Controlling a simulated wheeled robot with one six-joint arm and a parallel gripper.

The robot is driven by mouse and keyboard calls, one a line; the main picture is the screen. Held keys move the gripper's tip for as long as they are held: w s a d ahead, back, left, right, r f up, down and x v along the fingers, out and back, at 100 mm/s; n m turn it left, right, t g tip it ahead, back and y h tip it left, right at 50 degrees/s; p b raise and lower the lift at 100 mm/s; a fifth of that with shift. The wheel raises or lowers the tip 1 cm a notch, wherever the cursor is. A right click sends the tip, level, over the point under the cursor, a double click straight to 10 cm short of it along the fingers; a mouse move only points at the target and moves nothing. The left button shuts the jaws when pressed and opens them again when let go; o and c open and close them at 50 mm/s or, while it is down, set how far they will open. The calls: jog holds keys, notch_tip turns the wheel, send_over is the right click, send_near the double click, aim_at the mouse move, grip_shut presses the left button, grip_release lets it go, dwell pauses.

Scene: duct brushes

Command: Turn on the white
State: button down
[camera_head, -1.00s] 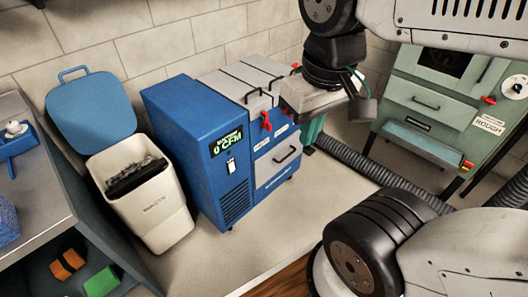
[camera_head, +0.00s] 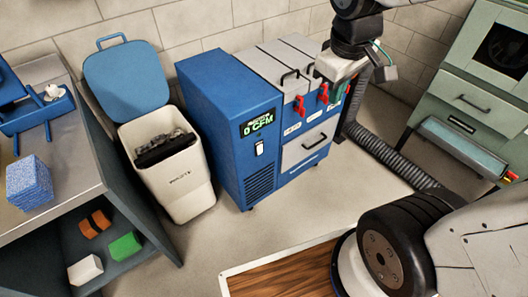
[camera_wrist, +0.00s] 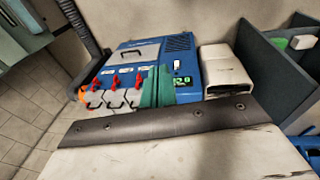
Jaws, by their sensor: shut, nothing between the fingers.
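A white bin (camera_head: 168,185) with a raised blue lid stands left of the machine. A bench (camera_head: 75,150) with shelves is at far left. A black hose (camera_head: 390,150) runs along the floor at right toward a green cabinet (camera_head: 475,105).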

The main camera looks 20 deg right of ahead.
aim_at(260, 149)
jog(key=w+f+n+t, duration=0.1)
jog(key=w+f+n, duration=0.9)
jog(key=w+f, duration=0.8)
jog(key=w+a+f+n+y, duration=0.2)
jog(key=f+n, duration=0.5)
jog(key=f, duration=1.3)
jog(key=shift+w+a+n+t, duration=0.3)
jog(key=shift+w+a+t, duration=0.1)
jog(key=shift+w+a, duration=0.2)
jog(key=shift+f, duration=0.1)
jog(key=w+a+f, duration=0.2)
jog(key=w+f, duration=0.4)
jog(key=f, duration=0.3)
jog(key=shift+w+a+f, duration=0.15)
jog(key=shift+w+f, duration=0.2)
jog(key=shift+f, duration=0.05)
